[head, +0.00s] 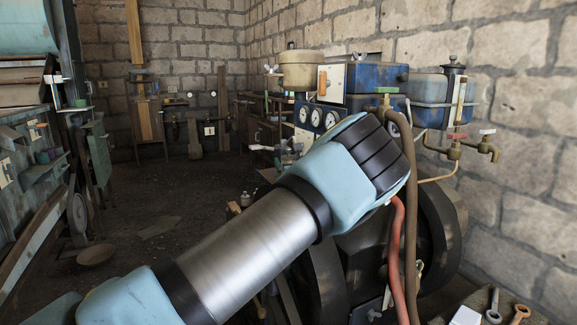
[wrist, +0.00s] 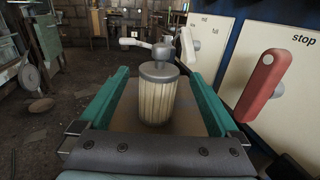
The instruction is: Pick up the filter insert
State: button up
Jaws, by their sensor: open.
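My gripper (wrist: 157,74) shows there as two teal fingers, spread apart, one on each side of the filter insert. Gaps show between the fingers and the filter, so the gripper is open and holds nothing. In the head view my arm hides the gripper, and I cannot make out the filter insert there.
A panel with a red lever (wrist: 264,86) marked "stop" stands close on the right in the wrist view. The blue engine unit with gauges (head: 317,117) and brass taps (head: 486,149) stands by the brick wall. Open floor (head: 150,215) lies to the left.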

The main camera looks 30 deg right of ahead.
jog(key=shift+x, duration=1.5)
jog(key=shift+r, duration=0.1)
jog(key=c, duration=1.5)
